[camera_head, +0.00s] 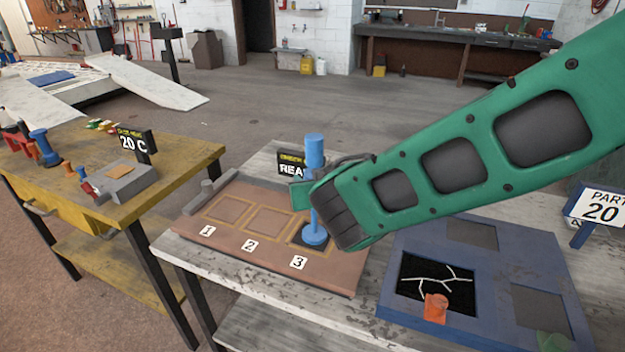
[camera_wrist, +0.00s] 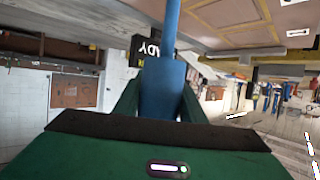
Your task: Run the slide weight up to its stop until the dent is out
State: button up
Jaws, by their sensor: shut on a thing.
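A blue slide hammer stands upright on square 3 of the brown panel (camera_head: 225,238). Its round foot (camera_head: 314,238) rests on the dark patch there. A thick blue cylinder (camera_head: 314,150) shows at its upper end. My green gripper (camera_head: 312,192) reaches in from the right and is shut on the tool above the foot. In the wrist view a thick blue part, which looks like the slide weight (camera_wrist: 163,88), sits between the fingers, with the thinner rod (camera_wrist: 172,18) running on towards the panel. My gripper hides the middle of the tool. The foot covers any dent under it.
A "READY" sign (camera_head: 291,163) stands close behind the tool. A blue frame (camera_head: 475,228) with dark openings lies to the right, near a "PART 20" sign (camera_head: 601,207). A yellow bench (camera_head: 188,168) with small tools stands left, across a gap.

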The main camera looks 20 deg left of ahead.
jog(key=shift+f, duration=3.95)
notch_tip(320, 180, up, 9)
jog(key=shift+f, duration=4.4)
jog(key=o, duration=1.5)
jog(key=shift+c, duration=0.2)
jog(key=v, duration=1)
jog(key=shift+s+r, duration=0.2)
jog(key=shift+s, duration=0.1)
